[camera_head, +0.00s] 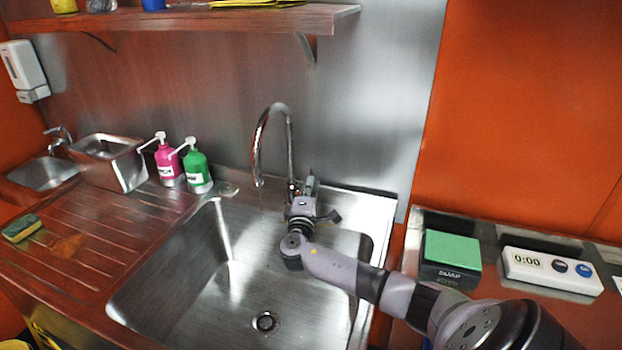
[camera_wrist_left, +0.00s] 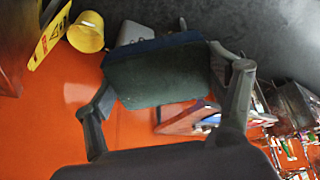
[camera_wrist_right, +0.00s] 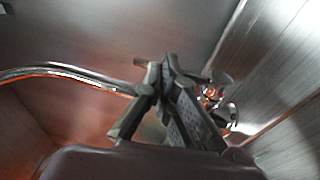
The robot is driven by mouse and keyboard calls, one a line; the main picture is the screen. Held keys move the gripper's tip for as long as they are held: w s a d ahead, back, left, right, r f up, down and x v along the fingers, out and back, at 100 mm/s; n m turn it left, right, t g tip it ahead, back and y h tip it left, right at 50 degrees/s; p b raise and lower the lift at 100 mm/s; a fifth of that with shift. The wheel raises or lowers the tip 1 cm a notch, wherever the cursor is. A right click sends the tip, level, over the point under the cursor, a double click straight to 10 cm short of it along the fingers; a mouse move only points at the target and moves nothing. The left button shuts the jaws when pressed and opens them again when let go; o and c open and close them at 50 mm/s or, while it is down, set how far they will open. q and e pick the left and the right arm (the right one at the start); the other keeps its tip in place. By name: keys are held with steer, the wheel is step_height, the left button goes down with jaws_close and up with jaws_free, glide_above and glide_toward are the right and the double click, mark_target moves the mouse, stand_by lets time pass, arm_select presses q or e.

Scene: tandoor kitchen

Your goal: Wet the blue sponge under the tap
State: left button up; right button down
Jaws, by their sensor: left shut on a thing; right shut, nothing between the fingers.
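The blue sponge (camera_wrist_left: 165,72), with a dark green face and a dark blue edge, is between the fingers of my left gripper (camera_wrist_left: 167,90), which is shut on it. Neither shows in the head view. The tap (camera_head: 258,150) stands behind the sink (camera_head: 225,265) with its spout arching over the basin. My right gripper (camera_head: 309,188) is at the tap's base, shut with nothing between its fingers. In the right wrist view its fingertips (camera_wrist_right: 163,75) are close to the tap's shiny base (camera_wrist_right: 218,100); I cannot tell whether they touch. No water stream is visible.
Pink (camera_head: 168,165) and green (camera_head: 197,170) pump bottles and a steel container (camera_head: 112,165) stand left of the sink. A yellow-green sponge (camera_head: 22,228) lies on the drainboard. A green-topped box (camera_head: 452,250) and a timer (camera_head: 552,270) are at right. The basin looks empty.

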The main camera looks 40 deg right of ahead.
arm_select(q)
steer(key=shift+w+d+r, duration=0.15)
steer(key=shift+d+r, duration=0.05)
steer(key=shift+a, duration=0.25)
steer(key=shift+r+p, duration=0.25)
steer(key=shift+p, duration=0.05)
steer(key=shift+r+p, duration=0.7)
steer(key=shift+r, duration=0.05)
arm_select(e)
steer(key=shift+w+d+r+g+y, duration=0.4)
steer(key=shift+d+r+g+y, duration=0.1)
steer(key=shift+d+r, duration=0.25)
arm_select(q)
steer(key=shift+s+a+r, duration=0.1)
steer(key=shift+s, duration=0.2)
arm_select(e)
steer(key=shift+a+r, duration=0.1)
steer(key=shift+r, duration=0.05)
arm_select(q)
steer(key=shift+a, duration=0.1)
